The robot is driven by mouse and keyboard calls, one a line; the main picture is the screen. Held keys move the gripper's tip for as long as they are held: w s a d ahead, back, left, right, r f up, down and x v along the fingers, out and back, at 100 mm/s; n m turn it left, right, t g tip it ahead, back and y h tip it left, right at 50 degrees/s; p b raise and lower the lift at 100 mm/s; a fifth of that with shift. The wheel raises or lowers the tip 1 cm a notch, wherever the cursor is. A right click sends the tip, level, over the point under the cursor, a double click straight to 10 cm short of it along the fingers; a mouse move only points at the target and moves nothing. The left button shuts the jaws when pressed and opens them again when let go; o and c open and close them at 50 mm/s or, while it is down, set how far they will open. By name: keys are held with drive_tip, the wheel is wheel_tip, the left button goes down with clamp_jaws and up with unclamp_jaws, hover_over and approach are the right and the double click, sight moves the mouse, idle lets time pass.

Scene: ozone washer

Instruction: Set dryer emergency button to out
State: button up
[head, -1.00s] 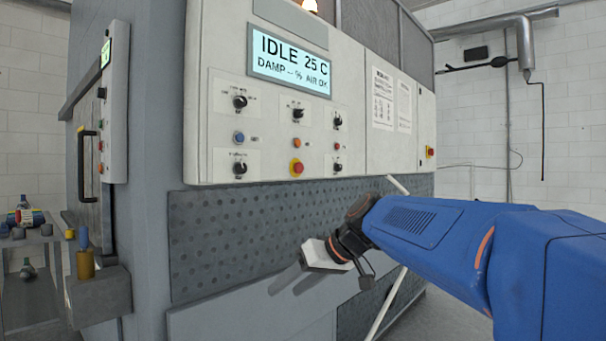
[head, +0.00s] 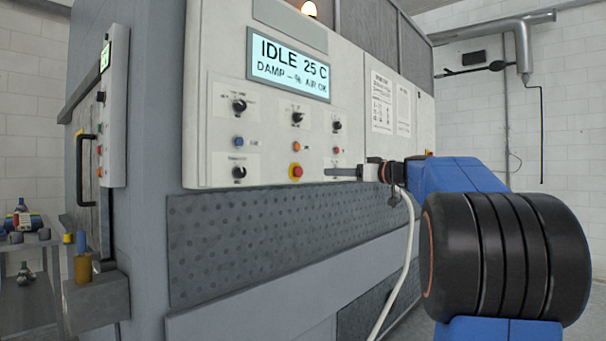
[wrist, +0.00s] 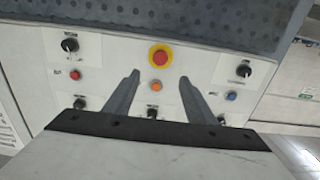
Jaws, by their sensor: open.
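The emergency button (head: 296,171) is a red mushroom head on a yellow ring, low in the middle of the dryer's control panel (head: 350,95). It also shows in the wrist view (wrist: 159,55), upper middle, seen from its front. Whether it is pressed in or out I cannot tell. My gripper (head: 330,172) is to the right of the button in the head view, at about its height. In the wrist view my gripper's open, empty fingers (wrist: 160,76) point toward the panel, with the button just beyond and between their tips, apparently not touched.
Black knobs (head: 239,105), a blue button (head: 238,141) and an orange button (head: 297,146) surround the emergency button. The display (head: 290,68) reads IDLE 25 C. A perforated grey panel (head: 250,240) lies below. A cluttered shelf (head: 30,240) stands at the left.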

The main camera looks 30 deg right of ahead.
sight(300, 172)
drive_tip(key=x, duration=1.5)
drive_tip(key=shift+w+a+f, duration=0.15)
drive_tip(key=shift+w+a, duration=0.05)
drive_tip(key=shift+w, duration=0.1)
